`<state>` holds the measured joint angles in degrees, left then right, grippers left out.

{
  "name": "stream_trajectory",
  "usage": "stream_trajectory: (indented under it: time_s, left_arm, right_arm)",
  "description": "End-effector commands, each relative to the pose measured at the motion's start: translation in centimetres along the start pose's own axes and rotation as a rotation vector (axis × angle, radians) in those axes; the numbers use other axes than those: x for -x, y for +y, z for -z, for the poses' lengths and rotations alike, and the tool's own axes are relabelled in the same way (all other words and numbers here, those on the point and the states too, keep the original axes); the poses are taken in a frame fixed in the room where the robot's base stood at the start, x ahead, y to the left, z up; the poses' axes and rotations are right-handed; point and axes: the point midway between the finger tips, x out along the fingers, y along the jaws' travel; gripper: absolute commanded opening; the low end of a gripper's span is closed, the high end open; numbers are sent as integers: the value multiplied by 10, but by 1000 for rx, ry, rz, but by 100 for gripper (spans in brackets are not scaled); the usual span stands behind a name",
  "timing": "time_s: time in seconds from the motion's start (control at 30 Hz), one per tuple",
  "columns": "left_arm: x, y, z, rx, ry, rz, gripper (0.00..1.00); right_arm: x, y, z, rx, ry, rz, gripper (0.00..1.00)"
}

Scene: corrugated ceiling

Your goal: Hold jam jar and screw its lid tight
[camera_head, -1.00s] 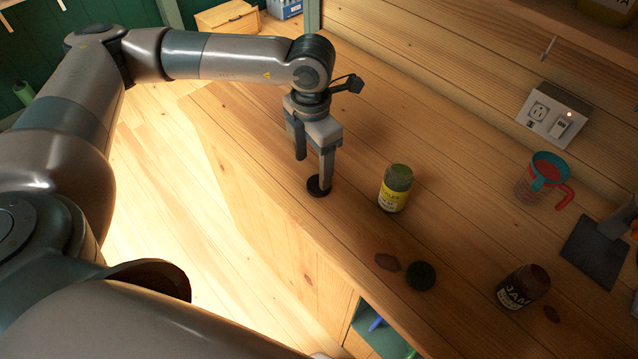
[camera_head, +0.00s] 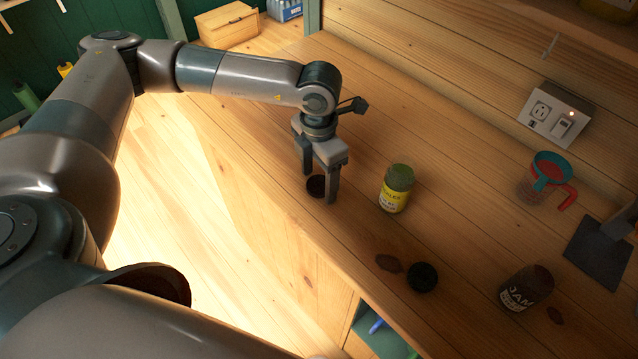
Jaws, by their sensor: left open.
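The jam jar (camera_head: 525,288), dark with a white "JAM" label, stands on the wooden counter at the lower right. A dark flat lid (camera_head: 316,187) lies near the counter's front edge. My left gripper (camera_head: 319,188) is open and points down at this lid, with one finger on either side of it in the picture; contact cannot be told. A second dark round piece (camera_head: 422,277) lies left of the jam jar; I cannot tell which piece belongs to the jar. My right gripper is out of view.
A jar with a yellow label (camera_head: 397,190) stands right of my left gripper. A red and teal measuring cup (camera_head: 546,178) and a dark flat-bladed tool (camera_head: 597,252) are at the right. A socket box (camera_head: 555,113) is on the wall. The counter behind the gripper is clear.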

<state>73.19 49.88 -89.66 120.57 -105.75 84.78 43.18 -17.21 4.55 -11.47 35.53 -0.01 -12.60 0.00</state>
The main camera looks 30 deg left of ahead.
Motion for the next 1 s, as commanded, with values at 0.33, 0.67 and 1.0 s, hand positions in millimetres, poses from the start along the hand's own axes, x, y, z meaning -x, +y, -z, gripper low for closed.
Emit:
stream_trajectory:
  time_s: [0.33,0.67,1.0]
  left_arm:
    - [0,0,0,0,0,0,23]
    - [2,0,0,1,0,0,22]
    - [39,1,-1,1,-5,-1,22]
  right_arm:
    - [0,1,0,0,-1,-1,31]
    - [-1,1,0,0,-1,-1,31]
    - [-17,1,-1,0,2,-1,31]
